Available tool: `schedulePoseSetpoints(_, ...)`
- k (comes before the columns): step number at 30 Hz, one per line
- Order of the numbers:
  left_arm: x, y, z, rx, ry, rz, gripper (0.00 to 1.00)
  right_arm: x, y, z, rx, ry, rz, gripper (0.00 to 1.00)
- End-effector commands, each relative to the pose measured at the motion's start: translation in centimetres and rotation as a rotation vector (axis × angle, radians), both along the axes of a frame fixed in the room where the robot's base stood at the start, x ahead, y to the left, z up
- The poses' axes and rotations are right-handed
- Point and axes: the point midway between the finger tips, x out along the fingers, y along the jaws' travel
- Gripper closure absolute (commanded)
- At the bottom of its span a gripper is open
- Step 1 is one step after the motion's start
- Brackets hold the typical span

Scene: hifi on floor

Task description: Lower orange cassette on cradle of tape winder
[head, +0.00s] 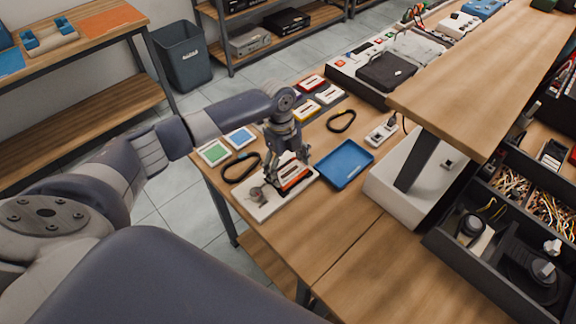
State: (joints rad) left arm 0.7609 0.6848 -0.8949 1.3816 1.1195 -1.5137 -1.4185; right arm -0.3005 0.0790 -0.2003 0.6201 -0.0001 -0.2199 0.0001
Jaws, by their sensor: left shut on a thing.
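The tape winder (265,209) is a pale flat base near the left front edge of the wooden workbench, with a small grey knob-like part on it. My left gripper (287,180) points down over the winder and is shut on the orange cassette (297,177). The cassette is at or just above the winder's base; I cannot tell whether it touches the cradle, which the gripper and cassette hide. My right gripper is not in view.
A blue tray (345,164) lies right of the winder. Green (214,153) and blue (240,138) cassettes and a black cable loop (241,167) lie left. More cassettes (311,84) lie behind. A shelf (500,60) overhangs the bench at right.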

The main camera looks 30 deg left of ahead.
Motion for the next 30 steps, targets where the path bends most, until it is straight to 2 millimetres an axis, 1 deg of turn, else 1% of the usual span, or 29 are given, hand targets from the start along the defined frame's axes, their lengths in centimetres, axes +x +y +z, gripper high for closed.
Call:
schedulePoseSetpoints(16, 0.00, -0.01, -0.70, 0.000, 0.000, 0.000, 0.41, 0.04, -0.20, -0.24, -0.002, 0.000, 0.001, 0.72)
schedulePoseSetpoints(26, 0.01, 0.00, -0.74, 0.000, 0.000, 0.000, 0.41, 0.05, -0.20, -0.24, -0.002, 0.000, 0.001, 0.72)
schedulePoseSetpoints(27, 0.00, 0.01, -0.74, 0.000, 0.000, 0.000, 0.08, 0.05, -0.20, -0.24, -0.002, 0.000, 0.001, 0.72)
schedulePoseSetpoints(28, 0.01, 0.00, -0.73, 0.000, 0.000, 0.000, 0.02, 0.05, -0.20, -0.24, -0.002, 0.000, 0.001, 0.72)
schedulePoseSetpoints(30, 0.01, 0.01, -0.73, 0.000, 0.000, 0.000, 0.00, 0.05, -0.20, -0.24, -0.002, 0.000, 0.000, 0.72)
